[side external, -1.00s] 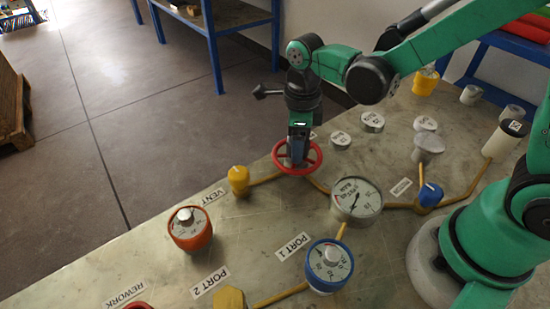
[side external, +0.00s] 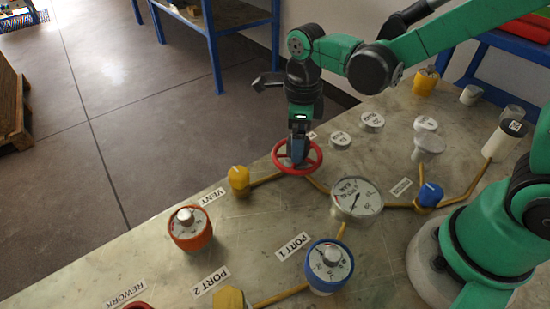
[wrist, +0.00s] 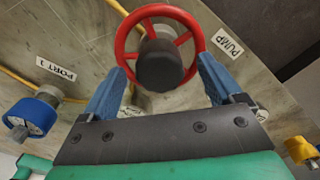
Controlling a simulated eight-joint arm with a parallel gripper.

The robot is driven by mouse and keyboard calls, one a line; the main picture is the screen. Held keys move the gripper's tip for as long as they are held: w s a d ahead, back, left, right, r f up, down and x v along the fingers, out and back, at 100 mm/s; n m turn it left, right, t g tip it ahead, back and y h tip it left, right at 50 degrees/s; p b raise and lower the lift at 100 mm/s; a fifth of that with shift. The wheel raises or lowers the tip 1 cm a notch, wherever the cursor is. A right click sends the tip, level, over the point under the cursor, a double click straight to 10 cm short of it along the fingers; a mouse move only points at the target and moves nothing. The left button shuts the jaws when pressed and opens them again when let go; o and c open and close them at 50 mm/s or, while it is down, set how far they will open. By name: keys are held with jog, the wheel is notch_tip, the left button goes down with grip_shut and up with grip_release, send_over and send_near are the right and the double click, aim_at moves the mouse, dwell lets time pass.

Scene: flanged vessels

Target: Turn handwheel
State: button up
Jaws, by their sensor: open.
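The red handwheel (side external: 314,161) stands on the bench toward its far edge in the side view. In the wrist view the red handwheel (wrist: 192,24) shows its rim, spokes and a dark round hub. My gripper (side external: 298,152) points down over the wheel in the side view. In the wrist view my gripper (wrist: 160,75) has its two blue fingers spread apart, one on each side of the hub, near the wheel's lower rim. Nothing shows clamped between them. I cannot tell whether the fingers touch the wheel; the hub is partly hidden by the gripper in the side view.
A pressure gauge (side external: 356,198) stands right of the wheel and a yellow knob (side external: 238,178) left of it. Yellow pipes link them. An orange dial (side external: 190,228) and a blue dial (side external: 328,265) stand nearer. White round caps (side external: 372,120) lie beyond the gauge.

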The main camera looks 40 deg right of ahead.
aim_at(315, 154)
jog(key=shift+r, duration=2.15)
jog(key=shift+s+d+r+n+t, duration=0.15)
jog(key=shift+r+n, duration=0.05)
jog(key=shift+n, duration=0.4)
jog(key=shift+s+d+r+n+t, duration=0.1)
jog(key=shift+d+r+n+t, duration=0.1)
jog(key=shift+n, duration=0.4)
jog(key=s+d+r+n+t, duration=0.1)
jog(key=s+d+n+t, duration=0.1)
jog(key=n, duration=1)
jog(key=s+d+r+n+t, duration=0.2)
jog(key=n+t, duration=0.2)
jog(key=n, duration=0.8)
jog(key=shift+s+d+n, duration=0.15)
jog(key=shift+n, duration=0.15)
jog(key=shift+t, duration=0.25)
